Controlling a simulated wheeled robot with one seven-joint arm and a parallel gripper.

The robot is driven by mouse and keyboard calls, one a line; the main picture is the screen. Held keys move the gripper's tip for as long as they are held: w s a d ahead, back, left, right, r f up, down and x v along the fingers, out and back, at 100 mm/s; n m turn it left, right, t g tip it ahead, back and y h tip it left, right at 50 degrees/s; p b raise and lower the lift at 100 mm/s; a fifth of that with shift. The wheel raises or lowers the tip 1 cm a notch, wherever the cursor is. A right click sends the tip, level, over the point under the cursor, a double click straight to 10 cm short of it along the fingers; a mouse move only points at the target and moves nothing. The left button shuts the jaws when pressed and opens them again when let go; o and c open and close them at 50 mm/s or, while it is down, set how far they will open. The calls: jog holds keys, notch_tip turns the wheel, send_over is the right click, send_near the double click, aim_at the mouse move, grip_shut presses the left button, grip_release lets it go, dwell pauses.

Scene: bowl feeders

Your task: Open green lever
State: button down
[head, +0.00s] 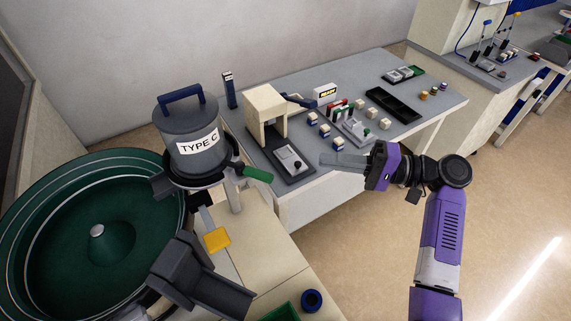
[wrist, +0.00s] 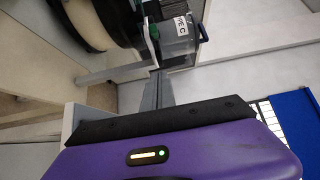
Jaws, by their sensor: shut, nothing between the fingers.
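The green lever (head: 257,173) sticks out to the right from the base of a dark grey hopper (head: 188,125) labelled TYPE C, which has a blue handle on top. My gripper (head: 323,160) is shut and empty, pointing left toward the lever. It is to the right of the lever, apart from it in the picture. In the wrist view the shut fingers (wrist: 158,76) point up toward the hopper (wrist: 180,40). A small green part, seemingly the lever (wrist: 153,31), shows just beyond the fingertips there.
A large green bowl feeder (head: 45,235) stands left of the hopper, with a dark chute (head: 200,280) and a yellow block (head: 217,239) below. A grey table (head: 290,185) behind holds a beige press (head: 266,105), small blocks and a black tray (head: 393,105). Open floor lies at right.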

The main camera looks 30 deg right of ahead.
aim_at(248, 171)
jog(key=w+a+p, duration=0.3)
jog(key=w+a, duration=0.1)
jog(key=a, duration=0.7)
jog(key=shift+p, duration=0.3)
